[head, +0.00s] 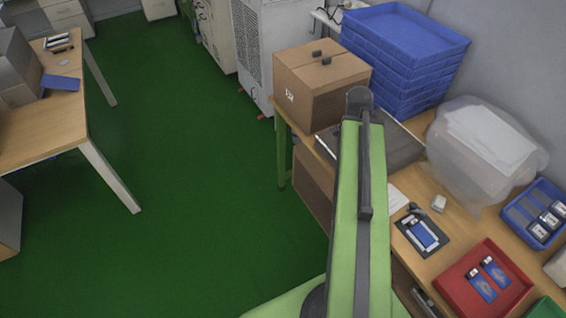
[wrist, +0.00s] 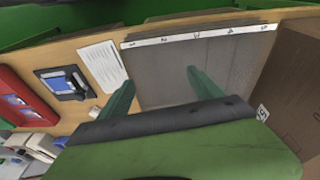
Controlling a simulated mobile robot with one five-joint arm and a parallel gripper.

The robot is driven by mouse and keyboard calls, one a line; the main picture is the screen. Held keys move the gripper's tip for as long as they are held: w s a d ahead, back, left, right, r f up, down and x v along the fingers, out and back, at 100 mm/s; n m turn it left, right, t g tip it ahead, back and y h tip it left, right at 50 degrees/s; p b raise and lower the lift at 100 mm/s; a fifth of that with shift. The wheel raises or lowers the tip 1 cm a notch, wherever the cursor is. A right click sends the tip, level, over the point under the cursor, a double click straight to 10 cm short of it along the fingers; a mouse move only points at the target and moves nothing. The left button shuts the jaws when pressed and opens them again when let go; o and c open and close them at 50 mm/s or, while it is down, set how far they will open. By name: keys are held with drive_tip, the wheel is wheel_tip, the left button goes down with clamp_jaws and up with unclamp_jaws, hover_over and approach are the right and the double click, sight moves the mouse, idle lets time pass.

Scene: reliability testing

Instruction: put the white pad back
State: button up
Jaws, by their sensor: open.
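A small white block (head: 439,203), which looks like the white pad, lies on the wooden workbench behind the dark board with a blue device. In the wrist view the pad (wrist: 94,112) is partly visible to the left of my gripper. My gripper (wrist: 160,80) is open and empty, its two green fingers apart over a grey panel (wrist: 180,65) with a white numbered strip along its edge. The pad is not between the fingers. In the head view my arm hides the fingers.
A white printed sheet (wrist: 103,65) lies between the dark board (wrist: 62,83) and the grey panel. A cardboard box (head: 318,85), blue stacked trays (head: 400,60), a clear plastic-covered bundle (head: 485,150), a red tray (head: 484,285) and a blue bin (head: 536,212) crowd the bench.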

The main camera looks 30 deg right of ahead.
drive_tip(key=w+a+n, duration=0.3)
drive_tip(key=a+n, duration=0.2)
drive_tip(key=a, duration=0.7)
drive_tip(key=w+a+n+y, duration=0.1)
drive_tip(key=w+a+n, duration=0.3)
drive_tip(key=a, duration=0.8)
drive_tip(key=w+a+n+y, duration=0.1)
drive_tip(key=w+a+n, duration=0.2)
drive_tip(key=a+n, duration=0.4)
drive_tip(key=a, duration=0.5)
drive_tip(key=shift+w+a+f, duration=0.15)
drive_tip(key=shift+w+f, duration=0.05)
drive_tip(key=shift+w, duration=0.1)
